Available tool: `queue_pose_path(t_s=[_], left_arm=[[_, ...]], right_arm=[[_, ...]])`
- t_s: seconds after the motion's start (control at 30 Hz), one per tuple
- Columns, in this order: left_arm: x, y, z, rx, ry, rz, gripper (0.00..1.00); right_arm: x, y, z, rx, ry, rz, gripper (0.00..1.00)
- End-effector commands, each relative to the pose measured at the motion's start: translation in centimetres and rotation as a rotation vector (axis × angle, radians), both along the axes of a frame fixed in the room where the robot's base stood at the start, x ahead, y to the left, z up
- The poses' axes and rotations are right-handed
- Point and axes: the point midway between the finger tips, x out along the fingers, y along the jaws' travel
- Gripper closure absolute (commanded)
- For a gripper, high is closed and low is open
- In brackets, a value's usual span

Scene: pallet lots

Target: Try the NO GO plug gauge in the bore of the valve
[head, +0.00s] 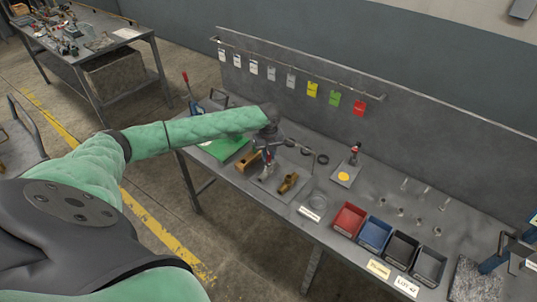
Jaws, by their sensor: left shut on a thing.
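My left gripper (269,150) points down over the near-left part of the bench and is shut on a slim grey piece with a bit of red, which looks like the plug gauge (268,170). Its markings are too small to read, so I cannot tell which end faces down. A brass fitting that looks like the valve (289,182) lies on a grey plate (266,186), just right of the held piece. They seem apart, but the gap is hard to judge. The valve's bore cannot be made out. My right gripper is not in view.
A brass block (247,161) lies left of the gripper, near a green mat (226,148). Dark rings (307,152) lie behind. Red (348,220), blue (375,234) and black bins line the front edge. A rail (290,68) with coloured tags runs along the back panel.

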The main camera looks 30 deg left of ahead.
Motion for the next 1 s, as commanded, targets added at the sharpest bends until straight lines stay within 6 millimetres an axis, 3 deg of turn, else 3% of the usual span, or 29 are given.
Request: queue_pose_path(t_s=[0.47, 1.0], left_arm=[[0.0, 0.0, -1.0, 0.000, 0.000, 0.000, 1.00], [0.0, 0.0, -2.1, -0.001, -0.001, 0.000, 1.00]], right_arm=[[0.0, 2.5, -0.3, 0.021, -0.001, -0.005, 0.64], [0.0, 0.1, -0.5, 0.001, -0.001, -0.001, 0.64]])
